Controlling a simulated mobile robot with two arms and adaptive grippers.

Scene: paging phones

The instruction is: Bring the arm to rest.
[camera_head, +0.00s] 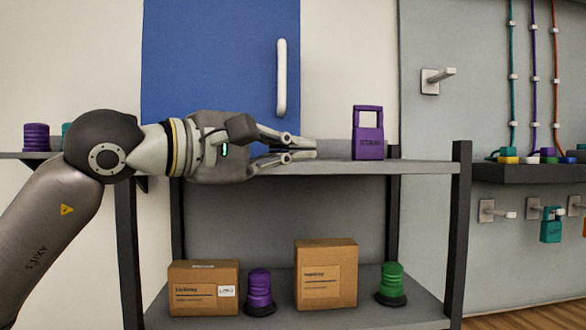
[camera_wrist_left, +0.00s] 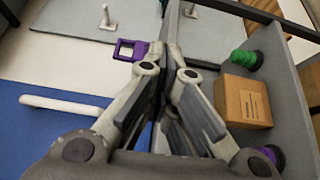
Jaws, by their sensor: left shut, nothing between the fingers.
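My left arm comes in from the left in the head view. Its gripper (camera_head: 312,149) is shut and empty, just above or at the edge of the shelf unit's top board (camera_head: 420,165). A purple padlock-shaped item (camera_head: 368,146) with an open loop on top stands upright on that board, to the right of the fingertips and apart from them. It also shows in the left wrist view (camera_wrist_left: 125,53), beside the fingers (camera_wrist_left: 178,45). My right gripper is not in view.
The lower shelf holds two cardboard boxes (camera_head: 204,294) (camera_head: 326,284), a purple spool (camera_head: 259,288) and a green spool (camera_head: 391,281). A blue door (camera_head: 210,60) with a white handle (camera_head: 281,78) is behind. A wall hook (camera_head: 437,78) and a dark ledge (camera_head: 520,174) are at right.

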